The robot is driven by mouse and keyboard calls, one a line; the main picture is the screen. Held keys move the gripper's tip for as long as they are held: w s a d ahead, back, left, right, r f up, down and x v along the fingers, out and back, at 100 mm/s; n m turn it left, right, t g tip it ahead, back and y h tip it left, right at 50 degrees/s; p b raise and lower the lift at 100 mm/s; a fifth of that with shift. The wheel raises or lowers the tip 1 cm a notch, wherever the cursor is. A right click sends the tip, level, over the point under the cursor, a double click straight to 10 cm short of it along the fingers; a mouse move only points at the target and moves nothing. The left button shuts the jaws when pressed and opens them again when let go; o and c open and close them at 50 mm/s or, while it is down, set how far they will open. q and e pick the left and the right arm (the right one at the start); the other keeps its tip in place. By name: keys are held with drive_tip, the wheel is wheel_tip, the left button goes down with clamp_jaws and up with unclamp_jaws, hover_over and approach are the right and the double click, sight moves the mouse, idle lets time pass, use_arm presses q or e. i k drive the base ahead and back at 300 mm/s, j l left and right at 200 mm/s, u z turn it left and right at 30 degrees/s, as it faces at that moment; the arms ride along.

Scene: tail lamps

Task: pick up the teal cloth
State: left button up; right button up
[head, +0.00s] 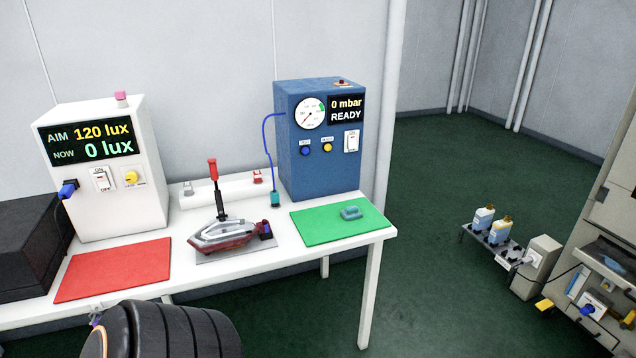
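A small teal item (351,213), which looks like a folded cloth, lies on the green mat (310,228) at the right end of the white table (262,262). It is near the mat's right side, in front of the blue box with the gauge. It is too small to make out its folds.
A blue gauge box (300,180) stands behind the green mat. A tail lamp (225,236) and a red-handled tool (213,172) are left of it. Further left are a red mat (115,270) and a white lux box (105,215). Open floor (430,270) lies right.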

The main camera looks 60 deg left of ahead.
sight(351, 212)
drive_tip(key=u, duration=1.55)
drive_tip(key=z, duration=0.85)
drive_tip(key=u, duration=0.2)
drive_tip(key=i+u, duration=0.35)
drive_tip(key=u, duration=0.15)
drive_tip(key=i+l+u, duration=0.25)
drive_tip(key=u, duration=0.25)
drive_tip(key=i, duration=0.1)
